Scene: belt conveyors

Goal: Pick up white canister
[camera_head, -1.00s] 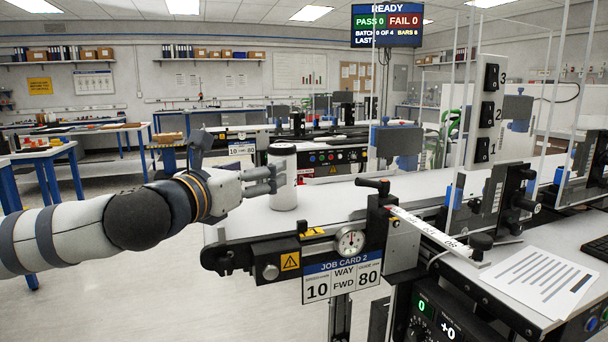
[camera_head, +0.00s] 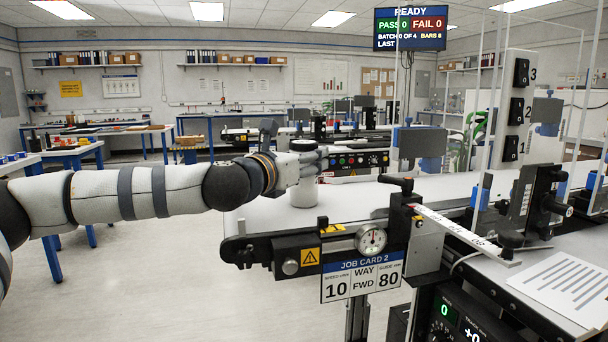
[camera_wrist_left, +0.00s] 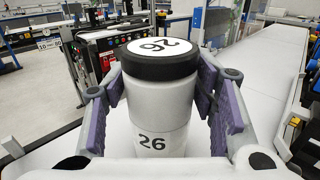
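The white canister (camera_head: 303,193) stands upright on the near end of the white conveyor belt (camera_head: 350,197). It has a black lid rim, and in the left wrist view the canister (camera_wrist_left: 160,108) shows the number 26 on its top and side. My left gripper (camera_head: 308,160) reaches it from the left, with its fingers across the canister's upper part in the head view. In the left wrist view the purple-padded fingers of my left gripper (camera_wrist_left: 160,90) stand on both sides of the canister. They look open, with small gaps beside it. My right gripper is out of view.
A gauge (camera_head: 371,239) and a job card sign (camera_head: 362,279) are on the belt's front side. A black clamp and ruler bar (camera_head: 450,231) stand right of the canister. A panel with numbered switches (camera_head: 516,105) rises farther right. The belt right of the canister is clear.

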